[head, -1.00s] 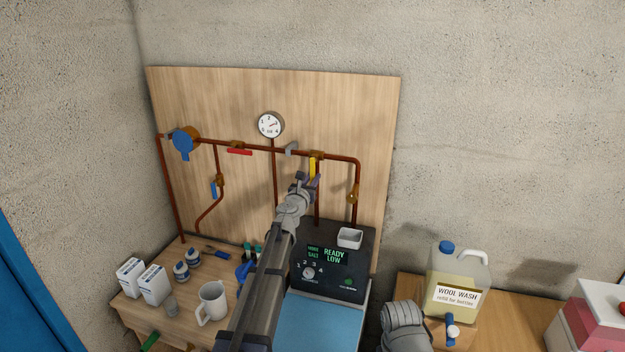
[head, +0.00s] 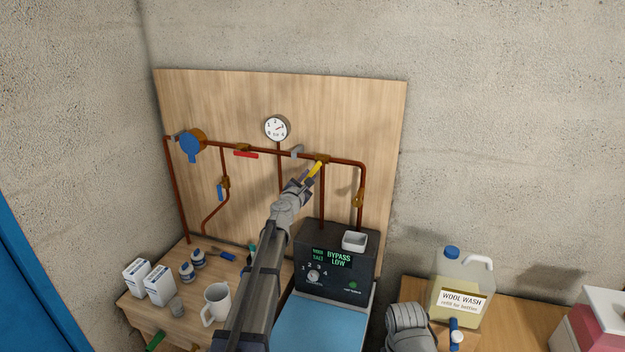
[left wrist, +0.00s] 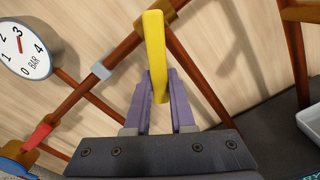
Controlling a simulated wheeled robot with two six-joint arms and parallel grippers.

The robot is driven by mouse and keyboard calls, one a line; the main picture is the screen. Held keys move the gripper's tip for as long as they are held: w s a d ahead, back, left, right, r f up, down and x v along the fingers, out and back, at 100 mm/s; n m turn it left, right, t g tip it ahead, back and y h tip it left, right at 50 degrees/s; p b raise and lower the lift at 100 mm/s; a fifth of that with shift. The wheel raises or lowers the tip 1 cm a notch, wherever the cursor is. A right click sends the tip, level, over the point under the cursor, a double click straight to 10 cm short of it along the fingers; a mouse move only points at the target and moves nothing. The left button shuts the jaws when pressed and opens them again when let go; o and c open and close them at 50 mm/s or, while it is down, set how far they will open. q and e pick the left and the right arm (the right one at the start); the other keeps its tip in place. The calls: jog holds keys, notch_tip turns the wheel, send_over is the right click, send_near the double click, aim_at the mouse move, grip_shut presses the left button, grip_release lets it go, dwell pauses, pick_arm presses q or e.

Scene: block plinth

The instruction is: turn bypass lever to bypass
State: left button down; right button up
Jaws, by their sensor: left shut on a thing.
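The yellow bypass lever (head: 315,169) sits on a brass valve (head: 321,158) on the copper pipe, at the right of the wooden board. It slants down and left from the valve. My left gripper (head: 306,179) is shut on the lever's free end. In the left wrist view, the yellow lever (left wrist: 155,42) runs down between the two purple fingers of my left gripper (left wrist: 159,92). My right gripper is not in view.
A red lever (head: 246,154), a blue lever (head: 220,192) and a gauge (head: 277,128) are also on the board. A white tray (head: 355,241) sits on the black unit (head: 365,272). A mug (head: 217,302) and white boxes stand on the bench. A jug (head: 463,285) stands at right.

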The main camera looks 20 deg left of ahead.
pick_arm(q)
jog(key=m, duration=0.1)
jog(key=a+r+m+p, duration=0.1)
jog(key=m, duration=0.1)
jog(key=shift+w+a+r, duration=0.1)
jog(key=shift+a+r, duration=0.05)
jog(key=m, duration=0.1)
jog(key=r+m+p, duration=0.1)
jog(key=shift+a+r+m, duration=0.1)
jog(key=shift+a+m, duration=0.2)
jog(key=shift+a, duration=0.1)
jog(key=shift+a+r+m+p, duration=0.1)
jog(key=shift+r+m+p, duration=0.35)
jog(key=shift+m, duration=0.5)
jog(key=shift+a+r+m+p, duration=0.1)
jog(key=shift+r+m+p, duration=0.35)
jog(key=shift+m, duration=0.55)
jog(key=shift+a+r+m+p, duration=0.1)
jog(key=shift+r+m+p, duration=0.35)
jog(key=shift+m, duration=0.5)
jog(key=c, duration=0.8)
grip_release()
jog(key=shift+o, duration=0.2)
